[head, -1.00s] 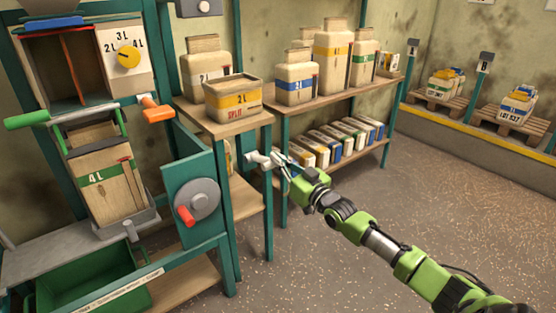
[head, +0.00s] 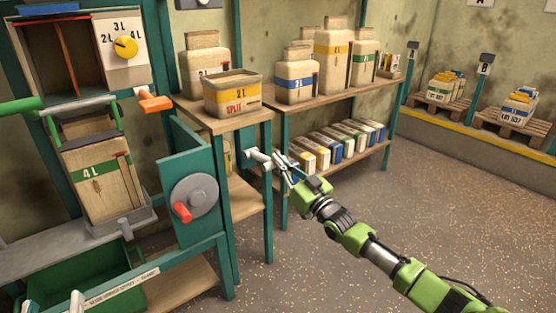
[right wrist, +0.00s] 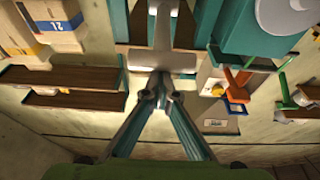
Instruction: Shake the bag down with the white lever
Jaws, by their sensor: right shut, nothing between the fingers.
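The white lever (head: 259,156) sticks out to the right of the green machine frame, beside the shelf legs. My right gripper (head: 281,162) is at the lever's right end, with its fingers closed together and nothing held between them. In the right wrist view the fingertips (right wrist: 159,88) meet at the end of the pale T-shaped lever (right wrist: 162,58); I cannot tell whether they touch it. The bag (head: 97,183), tan with a green 4L band, stands upright on a grey support (head: 125,225) under the spout. My left gripper is not in view.
A grey wheel with a red knob (head: 182,212) is on the green panel left of the lever. An orange handle (head: 155,102) and a yellow dial (head: 125,47) are above. A tan SPLIT box (head: 232,95) stands on the near shelf. Floor at right is clear.

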